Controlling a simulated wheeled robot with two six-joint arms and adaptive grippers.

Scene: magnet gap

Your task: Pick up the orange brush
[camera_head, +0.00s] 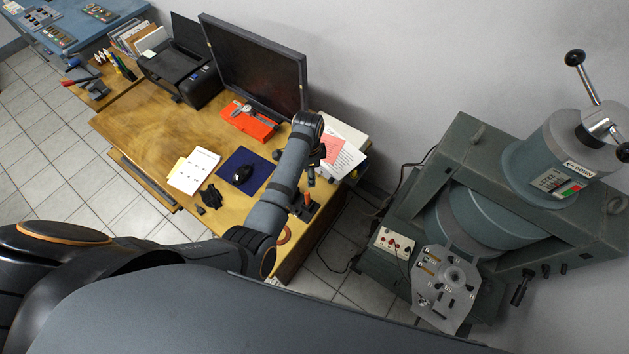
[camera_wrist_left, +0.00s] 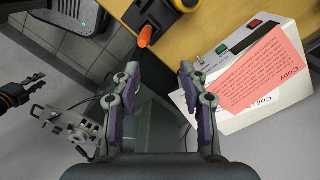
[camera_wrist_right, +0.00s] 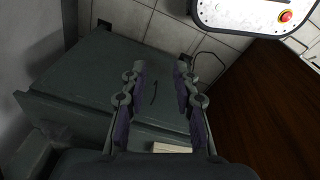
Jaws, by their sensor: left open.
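An orange handle (camera_head: 307,199), which looks like the brush, shows at the right edge of the wooden desk with a dark block around its base. In the left wrist view the orange piece (camera_wrist_left: 146,36) sticks out of a dark holder (camera_wrist_left: 155,14). Its bristles cannot be made out. My left gripper (camera_wrist_left: 160,72) is open and empty, with the orange piece beyond its fingertips and slightly left of centre. In the head view the left arm hides most of that gripper. My right gripper (camera_wrist_right: 160,68) is open and empty above a dark green surface, away from the desk.
White papers with a pink sheet (camera_wrist_left: 262,75) lie close to the left gripper's right finger. The desk (camera_head: 140,125) also holds a monitor (camera_head: 255,65), a blue mat (camera_head: 262,172) and an orange-red case (camera_head: 240,122). A large green magnet machine (camera_head: 480,225) stands right of the desk.

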